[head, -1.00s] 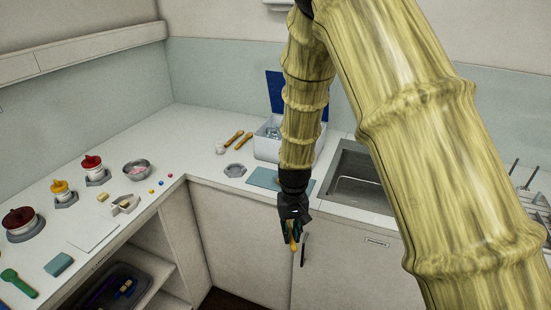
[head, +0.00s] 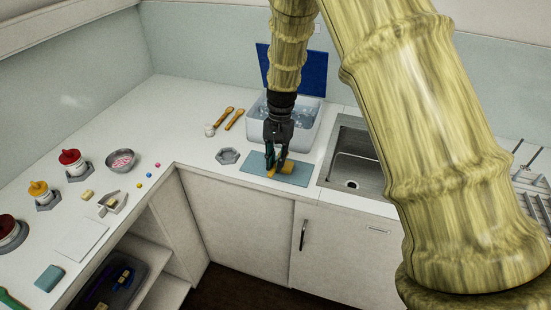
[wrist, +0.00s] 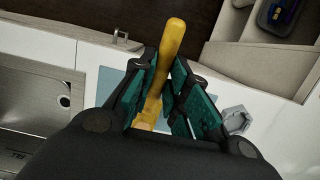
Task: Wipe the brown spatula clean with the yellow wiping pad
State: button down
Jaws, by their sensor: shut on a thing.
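My gripper (head: 276,160) is shut on a long golden-brown handle, which I take for the brown spatula (head: 271,172). In the wrist view the spatula (wrist: 173,38) runs between the dark green fingers, its rounded end sticking out past them. Its other end is mostly hidden by the gripper. The gripper is low over the blue mat (head: 255,163) beside the sink. A yellow-orange piece (head: 287,168) shows at the mat right by the fingers; it may be the yellow wiping pad, partly hidden. I cannot tell whether the spatula touches it.
A white bin (head: 309,135) with a raised blue lid stands behind the gripper. The sink (head: 352,160) is to the right. A grey hexagonal holder (head: 228,156) is left of the mat. Two brown utensils (head: 234,120) lie farther back. Jars, a bowl (head: 121,160) and a scoop stand left.

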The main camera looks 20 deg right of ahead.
jog(key=shift+w+d+b+x, duration=0.1)
jog(key=shift+w+b+x, duration=0.1)
jog(key=shift+b+x, duration=0.65)
jog(key=shift+w+d+b+x, duration=0.2)
jog(key=shift+b+x, duration=0.35)
jog(key=shift+x, duration=0.65)
jog(key=shift+f, duration=0.5)
jog(key=shift+s+a+p, duration=0.2)
jog(key=shift+p, duration=0.15)
dwell(1.0)
jog(key=shift+s+a, duration=0.3)
jog(key=shift+s, duration=0.15)
jog(key=shift+w+d, duration=0.1)
jog(key=shift+w, duration=0.05)
jog(key=shift+w+d+p, duration=0.35)
jog(key=shift+w+p, duration=0.05)
jog(key=shift+w, duration=0.1)
jog(key=shift+s+a, duration=0.15)
jog(key=shift+s, duration=0.05)
jog(key=shift+s+a+p, duration=0.3)
jog(key=shift+s, duration=0.15)
